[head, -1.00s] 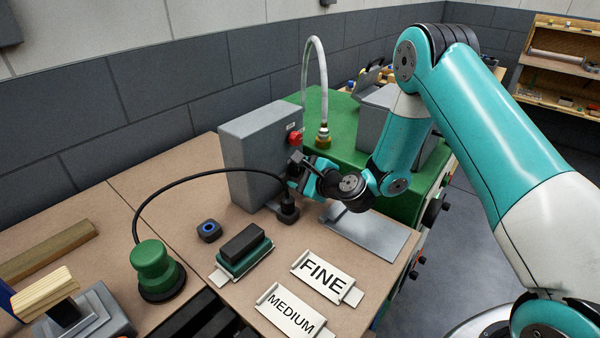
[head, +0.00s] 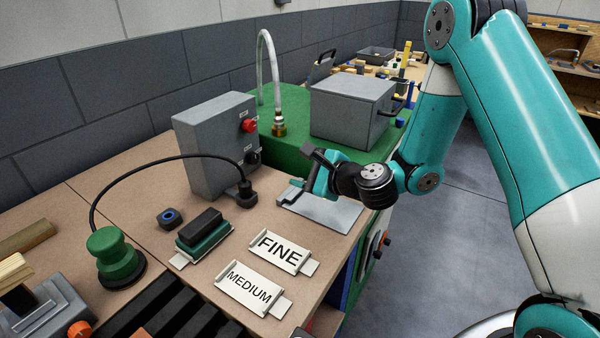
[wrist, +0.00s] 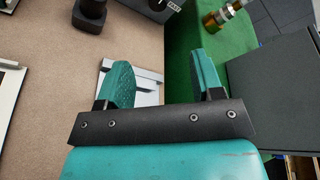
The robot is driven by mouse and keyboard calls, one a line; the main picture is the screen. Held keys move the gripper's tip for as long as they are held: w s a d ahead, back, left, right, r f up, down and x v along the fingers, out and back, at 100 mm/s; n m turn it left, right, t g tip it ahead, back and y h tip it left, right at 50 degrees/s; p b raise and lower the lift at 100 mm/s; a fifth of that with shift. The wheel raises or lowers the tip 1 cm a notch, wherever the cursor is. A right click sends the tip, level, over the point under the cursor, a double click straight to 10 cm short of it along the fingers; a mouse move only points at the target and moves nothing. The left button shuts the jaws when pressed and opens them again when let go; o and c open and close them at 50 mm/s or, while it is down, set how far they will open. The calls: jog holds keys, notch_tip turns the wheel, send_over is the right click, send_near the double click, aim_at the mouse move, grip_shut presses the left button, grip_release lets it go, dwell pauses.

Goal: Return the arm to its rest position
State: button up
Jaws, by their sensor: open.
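My gripper (head: 308,176) is at the end of my teal and white arm, above the workbench beside the grey control box. In the wrist view my gripper (wrist: 160,82) is open, with its two teal fingers apart and nothing between them. Below it lies a flat grey metal plate (head: 335,214) on the bench edge, which also shows between the fingers in the wrist view (wrist: 147,93). I cannot tell the exact height of the fingers above the plate.
The control box (head: 205,150) with a red knob stands left of my gripper. A grey lidded box (head: 345,112) and a hose fitting (head: 279,127) stand on the green surface behind. FINE (head: 281,250) and MEDIUM (head: 247,287) plates lie in front. Open floor (head: 430,260) is to the right.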

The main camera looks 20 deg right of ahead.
jog(key=shift+s+d+r, duration=0.1)
jog(key=shift+s+r, duration=0.05)
jog(key=shift+s, duration=0.3)
jog(key=s+a+r+n+g+y, duration=0.1)
jog(key=s+a+r+n+g, duration=0.35)
jog(key=s+n, duration=0.3)
jog(key=s+a+r+n+g+y, duration=0.2)
jog(key=s+a+r+n+g, duration=0.3)
jog(key=n, duration=0.4)
jog(key=s+d+r+n+g+h, duration=0.1)
jog(key=s+d+n+h, duration=0.2)
jog(key=s, duration=0.6)
jog(key=s+d+r+n+g+h, duration=0.1)
jog(key=s+d+n+g+h, duration=0.1)
jog(key=s+n, duration=0.6)
jog(key=shift+s+d+r+h, duration=0.35)
jog(key=shift+d+h, duration=0.25)
jog(key=shift+d, duration=0.35)
jog(key=shift+g, duration=0.25)
